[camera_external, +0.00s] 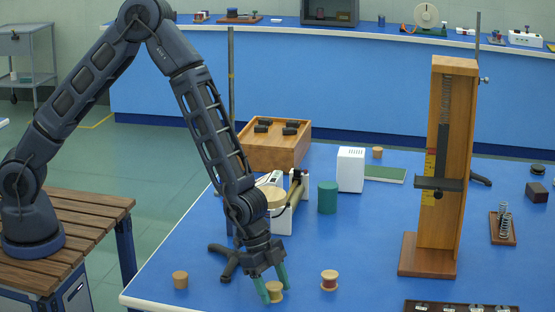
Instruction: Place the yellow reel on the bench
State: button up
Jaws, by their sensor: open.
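A small reel with yellowish winding (275,292) stands upright at the front of the blue bench (225,290). My gripper (274,286) points down over it, open, with one green finger on its left and the other at its upper right. The left finger covers part of the reel's edge. I cannot tell whether the fingers touch the reel. The reel appears to rest on the bench top.
A tan reel (180,280) stands to the left and a red-wound reel (329,281) to the right. A green cylinder (327,198), a white box (350,170) and a wooden box (272,152) stand behind. A tall wooden stand (437,225) is at right.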

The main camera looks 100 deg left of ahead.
aim_at(270, 284)
jog(key=shift+r, duration=0.1)
jog(key=r, duration=0.6)
jog(key=s+r, duration=0.1)
jog(key=r, duration=0.2)
jog(key=shift+a, duration=0.25)
jog(key=s+r+n+y, duration=0.2)
jog(key=s+r+y, duration=0.1)
jog(key=s+r, duration=1.9)
jog(key=s+r+n, duration=0.1)
jog(key=s+r, duration=0.3)
jog(key=s, duration=0.7)
jog(key=s+d+r+n+h, duration=0.1)
jog(key=s+r, duration=0.2)
jog(key=s, duration=0.8)
jog(key=shift+s+d+r+n, duration=0.25)
jog(key=shift+s+r+n, duration=0.05)
jog(key=shift+r, duration=0.05)
